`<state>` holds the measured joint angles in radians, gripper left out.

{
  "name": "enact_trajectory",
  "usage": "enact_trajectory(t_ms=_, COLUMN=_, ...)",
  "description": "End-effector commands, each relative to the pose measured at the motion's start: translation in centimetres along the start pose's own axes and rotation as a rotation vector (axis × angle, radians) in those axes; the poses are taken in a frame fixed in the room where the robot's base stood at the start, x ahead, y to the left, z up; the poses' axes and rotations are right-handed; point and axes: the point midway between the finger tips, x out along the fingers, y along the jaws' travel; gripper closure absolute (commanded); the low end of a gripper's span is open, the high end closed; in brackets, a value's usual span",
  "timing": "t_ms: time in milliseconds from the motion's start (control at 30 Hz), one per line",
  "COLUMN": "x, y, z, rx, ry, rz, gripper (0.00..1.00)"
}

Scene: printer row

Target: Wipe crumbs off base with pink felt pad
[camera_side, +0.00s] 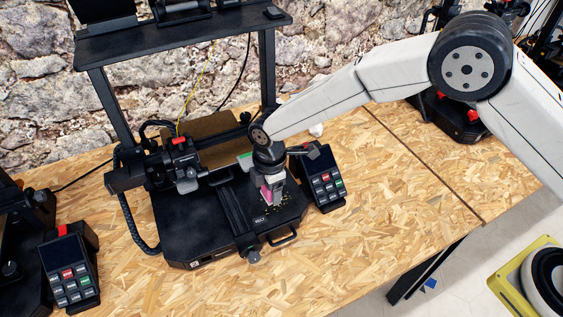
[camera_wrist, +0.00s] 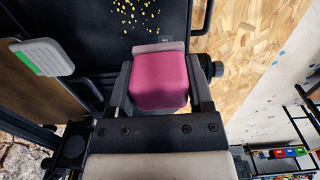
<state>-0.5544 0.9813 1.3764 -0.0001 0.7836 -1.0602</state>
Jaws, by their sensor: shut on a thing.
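My gripper (camera_wrist: 158,92) is shut on the pink felt pad (camera_wrist: 158,78), which has a grey strip along its far edge in the wrist view. In the side view my gripper (camera_side: 270,186) points down over the right part of the printer's black base (camera_side: 190,235), with the pink pad (camera_side: 265,194) between its fingers. Yellow crumbs (camera_wrist: 138,12) lie scattered on the black base, ahead of the pad in the wrist view. In the side view some crumbs (camera_side: 286,205) show beside the pad. I cannot tell whether the pad touches the base.
A green and white piece (camera_wrist: 42,57) lies left of the pad in the wrist view. A keypad unit (camera_side: 324,180) stands right of the base. The printer's black frame (camera_side: 180,40) rises behind. Another keypad unit (camera_side: 70,268) stands at left. The wooden table (camera_side: 400,220) is clear at right.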

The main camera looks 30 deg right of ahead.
Motion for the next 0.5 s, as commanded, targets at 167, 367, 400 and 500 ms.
enact_trajectory(t_ms=167, x=-0.4, y=1.7, z=-0.9, rx=0.000, ry=0.001, rz=0.001, gripper=0.81)
enact_trajectory(t_ms=367, x=-0.6, y=2.5, z=-1.3, rx=0.000, ry=0.000, rz=0.000, gripper=0.81)
enact_trajectory(t_ms=400, x=-0.6, y=2.6, z=-1.3, rx=0.000, ry=0.000, rz=0.000, gripper=0.81)
enact_trajectory(t_ms=500, x=-0.7, y=2.6, z=-1.3, rx=0.000, ry=0.000, rz=0.000, gripper=0.81)
